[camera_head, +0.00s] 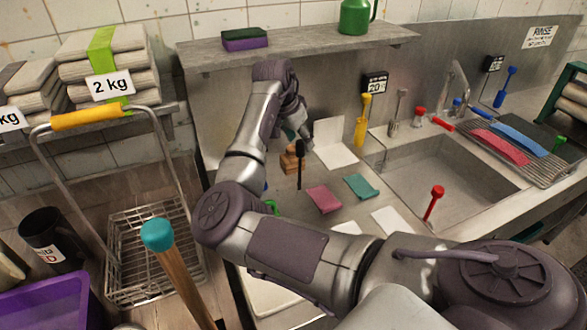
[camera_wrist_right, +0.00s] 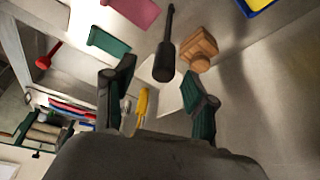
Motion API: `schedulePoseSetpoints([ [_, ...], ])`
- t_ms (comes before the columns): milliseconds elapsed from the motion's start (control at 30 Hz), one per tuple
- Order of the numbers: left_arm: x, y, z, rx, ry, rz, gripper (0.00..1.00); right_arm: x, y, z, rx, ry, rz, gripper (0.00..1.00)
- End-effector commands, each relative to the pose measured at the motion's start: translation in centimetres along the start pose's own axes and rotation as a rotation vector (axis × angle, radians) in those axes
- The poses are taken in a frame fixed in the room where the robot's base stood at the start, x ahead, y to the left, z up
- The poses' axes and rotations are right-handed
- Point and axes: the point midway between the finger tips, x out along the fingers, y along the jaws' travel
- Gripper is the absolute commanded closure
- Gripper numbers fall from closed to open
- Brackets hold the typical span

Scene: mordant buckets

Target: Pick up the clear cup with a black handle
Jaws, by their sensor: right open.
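A black upright handle (camera_head: 300,165) stands on the steel counter in the head view, in front of a wooden block. It also shows in the right wrist view as a black rod with a thicker end (camera_wrist_right: 164,62). I cannot make out a clear cup body at it in either view. My right gripper (camera_head: 303,136) is at the top of the handle in the head view, partly hidden by my own arm. In the wrist view the fingers (camera_wrist_right: 160,76) are spread, with the handle's thick end showing between them; contact cannot be told. My left gripper is not in view.
A wooden block (camera_head: 291,160) is close beside the handle. Pink (camera_head: 324,199) and teal (camera_head: 361,187) cloth pieces lie to the right. A sink (camera_head: 440,180) is farther right. A shelf (camera_head: 300,43) hangs above the counter's back. A wire trolley (camera_head: 150,250) stands left.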

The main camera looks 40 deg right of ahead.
Motion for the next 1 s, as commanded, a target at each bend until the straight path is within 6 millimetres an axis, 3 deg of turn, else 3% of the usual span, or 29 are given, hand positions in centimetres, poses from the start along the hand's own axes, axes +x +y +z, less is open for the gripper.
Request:
schedulePoseSetpoints([
  [33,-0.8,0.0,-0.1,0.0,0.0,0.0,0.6,0.5,0.0,-0.1,-0.002,-0.001,0.003,0.44],
  [200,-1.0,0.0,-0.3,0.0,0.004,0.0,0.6,2.4,0.0,0.0,-0.001,0.0,0.002,0.44],
  [467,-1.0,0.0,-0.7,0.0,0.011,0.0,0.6,2.6,0.0,0.0,0.0,0.0,0.0,0.46],
  [800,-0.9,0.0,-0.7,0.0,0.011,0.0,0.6,2.6,0.0,0.0,-0.001,0.0,0.0,1.0],
  [1000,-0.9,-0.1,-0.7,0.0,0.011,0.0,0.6,2.6,0.0,0.0,-0.001,0.001,-0.001,1.0],
])
